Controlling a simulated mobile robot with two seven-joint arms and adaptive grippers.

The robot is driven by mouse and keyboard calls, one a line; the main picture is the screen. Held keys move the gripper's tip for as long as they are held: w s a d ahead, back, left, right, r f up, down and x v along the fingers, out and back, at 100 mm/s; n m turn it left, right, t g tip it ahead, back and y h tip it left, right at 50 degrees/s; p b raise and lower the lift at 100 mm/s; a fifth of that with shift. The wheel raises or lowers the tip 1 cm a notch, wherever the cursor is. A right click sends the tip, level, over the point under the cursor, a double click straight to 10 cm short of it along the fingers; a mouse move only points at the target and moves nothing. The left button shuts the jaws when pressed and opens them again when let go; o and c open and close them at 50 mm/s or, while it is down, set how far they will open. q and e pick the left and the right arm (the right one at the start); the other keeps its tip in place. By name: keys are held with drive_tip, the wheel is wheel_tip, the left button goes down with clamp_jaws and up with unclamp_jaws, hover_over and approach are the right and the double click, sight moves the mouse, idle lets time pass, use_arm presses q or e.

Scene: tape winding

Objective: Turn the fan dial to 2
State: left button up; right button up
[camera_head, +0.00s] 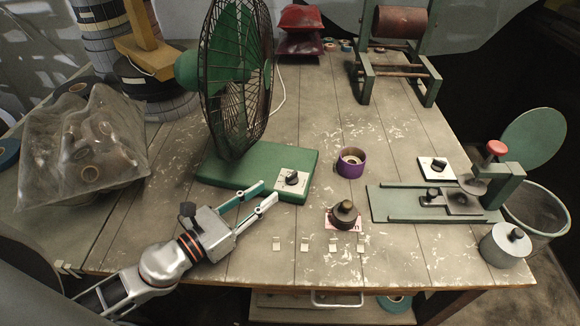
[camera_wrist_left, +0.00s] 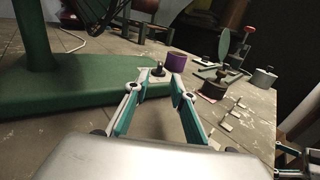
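The green fan (camera_head: 238,85) stands on a green base (camera_head: 262,160) at the middle left of the table. Its black dial (camera_head: 292,177) sits on a white plate at the base's front right; which number it points to is too small to read. My left gripper (camera_head: 267,192) is open and empty, its fingertips just left of and in front of the dial. In the left wrist view the dial (camera_wrist_left: 158,70) shows between the two open fingertips (camera_wrist_left: 160,82), apart from them. Part of my right gripper (camera_wrist_left: 295,158) seems to show at the lower right edge; its opening is unclear.
A purple tape roll (camera_head: 350,163) stands right of the base. A dark knobbed object (camera_head: 343,215) and several small white pieces (camera_head: 304,246) lie in front. A green clamp device (camera_head: 410,203) is at right, a plastic bag (camera_head: 85,150) at left.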

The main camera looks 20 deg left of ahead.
sight(287, 178)
use_arm(q)
drive_tip(key=shift+w+d+r+p, duration=0.3)
drive_tip(key=shift+w+p, duration=0.1)
drive_tip(key=shift+w, duration=0.15)
drive_tip(key=p+x, duration=0.1)
drive_tip(key=x, duration=0.3)
drive_tip(key=shift+w+d+f+p, duration=0.1)
drive_tip(key=shift+w+d+p, duration=0.15)
drive_tip(key=shift+p, duration=0.15)
drive_tip(key=shift+w+d, duration=0.1)
drive_tip(key=shift+w, duration=0.25)
drive_tip(key=shift+w+d+f, duration=0.15)
drive_tip(key=shift+w+d, duration=0.05)
drive_tip(key=shift+w, duration=0.15)
use_arm(e)
drive_tip(key=shift+s+a+r, duration=0.3)
drive_tip(key=shift+s+r, duration=0.25)
drive_tip(key=shift+r, duration=0.2)
use_arm(q)
clamp_jaws()
